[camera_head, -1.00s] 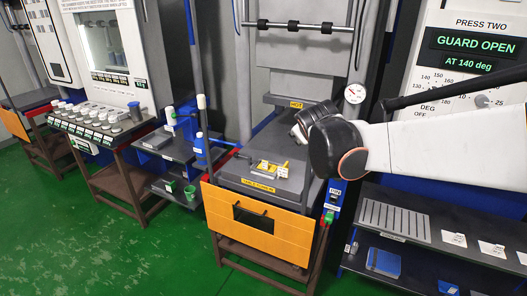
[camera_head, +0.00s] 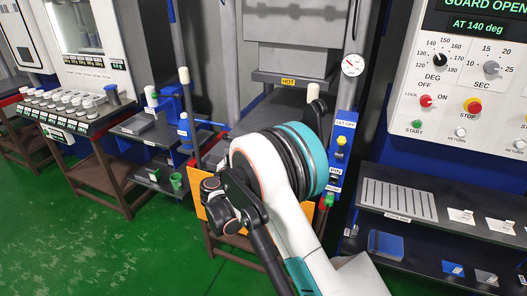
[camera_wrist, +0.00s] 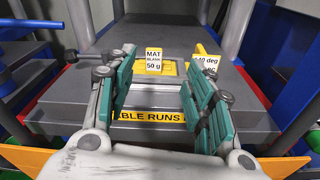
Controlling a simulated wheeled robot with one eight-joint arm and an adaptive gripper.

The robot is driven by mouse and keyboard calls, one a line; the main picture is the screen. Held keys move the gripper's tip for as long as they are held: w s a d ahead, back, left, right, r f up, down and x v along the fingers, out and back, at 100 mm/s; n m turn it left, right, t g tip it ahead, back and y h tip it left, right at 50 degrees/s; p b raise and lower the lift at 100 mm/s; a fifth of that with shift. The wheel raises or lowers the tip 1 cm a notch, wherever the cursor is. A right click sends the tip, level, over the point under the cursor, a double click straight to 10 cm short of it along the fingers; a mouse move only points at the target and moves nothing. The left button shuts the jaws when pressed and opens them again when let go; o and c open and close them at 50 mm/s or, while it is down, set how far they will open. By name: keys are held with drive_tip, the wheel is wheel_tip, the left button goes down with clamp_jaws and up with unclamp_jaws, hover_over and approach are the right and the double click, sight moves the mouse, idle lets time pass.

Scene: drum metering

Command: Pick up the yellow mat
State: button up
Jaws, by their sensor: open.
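The yellow mat (camera_wrist: 171,68) lies on the grey press table in the wrist view, partly hidden behind a small white tag reading "MAT BLANK 50 g" (camera_wrist: 154,60). My gripper (camera_wrist: 158,72) is open, with teal pads on both fingers. The mat shows between and beyond the fingers, with nothing held. I cannot tell the exact height of the fingers above the table. In the head view my arm hides the mat and the gripper's fingers.
A yellow-backed tag with "deg" (camera_wrist: 207,64) stands right of the mat. A yellow "TABLE RUNS" label (camera_wrist: 150,118) is on the table's near edge. Upright posts flank the table. In the head view, a shelf with a slotted grey rack (camera_head: 398,198) stands to the right.

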drive_tip(key=w+f, duration=0.1)
drive_tip(key=w, duration=0.1)
drive_tip(key=w+d+n+b, duration=0.1)
drive_tip(key=w, duration=0.2)
drive_tip(key=w+f+n+b, duration=0.1)
drive_tip(key=w, duration=0.1)
drive_tip(key=shift+w+d+f+t+h, duration=0.2)
drive_tip(key=shift+w+f+t+h, duration=0.1)
drive_tip(key=shift+t+h, duration=0.1)
drive_tip(key=b+x, duration=0.2)
drive_tip(key=x, duration=0.2)
drive_tip(key=shift+w+d+f+b, duration=0.15)
drive_tip(key=shift+w+f+b, duration=0.15)
drive_tip(key=shift+w+b, duration=0.1)
drive_tip(key=shift+w+d+r, duration=0.1)
drive_tip(key=shift+w+r, duration=0.05)
drive_tip(key=shift+w, duration=0.1)
clamp_jaws()
